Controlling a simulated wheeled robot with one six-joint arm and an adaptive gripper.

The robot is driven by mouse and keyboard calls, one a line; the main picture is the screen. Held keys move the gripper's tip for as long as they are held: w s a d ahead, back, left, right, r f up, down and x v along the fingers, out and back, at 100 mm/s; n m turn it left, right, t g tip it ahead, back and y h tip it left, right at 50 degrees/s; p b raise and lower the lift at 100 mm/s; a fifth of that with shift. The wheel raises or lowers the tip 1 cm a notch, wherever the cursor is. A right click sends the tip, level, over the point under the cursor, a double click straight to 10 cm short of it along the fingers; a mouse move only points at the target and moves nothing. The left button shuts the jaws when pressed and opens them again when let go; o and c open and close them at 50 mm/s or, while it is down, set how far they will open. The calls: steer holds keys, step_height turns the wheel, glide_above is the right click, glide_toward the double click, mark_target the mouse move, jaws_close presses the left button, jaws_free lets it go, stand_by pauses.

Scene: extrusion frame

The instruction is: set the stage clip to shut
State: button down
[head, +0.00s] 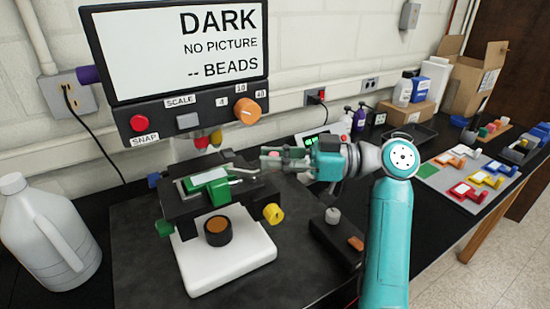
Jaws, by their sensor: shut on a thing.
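The microscope-like instrument stands on a dark mat, with a black stage (176,212) above a white base. A glass slide with a green end (209,179) lies on the stage. The stage clip (240,167) looks like a thin grey bent arm at the right of the slide, reaching toward my gripper. It looks swung out from the slide, but the exact angle is hard to tell. My gripper (271,157) comes in from the right at stage height. Its fingers are closed around a small reddish piece, which seems to be the clip's end; the fingers hide most of it.
The screen (178,48) above reads DARK, NO PICTURE, -- BEADS. A yellow knob (273,213) sticks out at the stage's right. A white jug (45,240) stands at left, and a black block (338,240) below my arm. A grey tray with coloured pieces (450,172) lies at right.

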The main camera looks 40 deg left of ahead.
stand_by(0.3)
steer(key=c, duration=1)
jaws_free()
steer(key=shift+c, duration=0.2)
steer(key=v, duration=1.2)
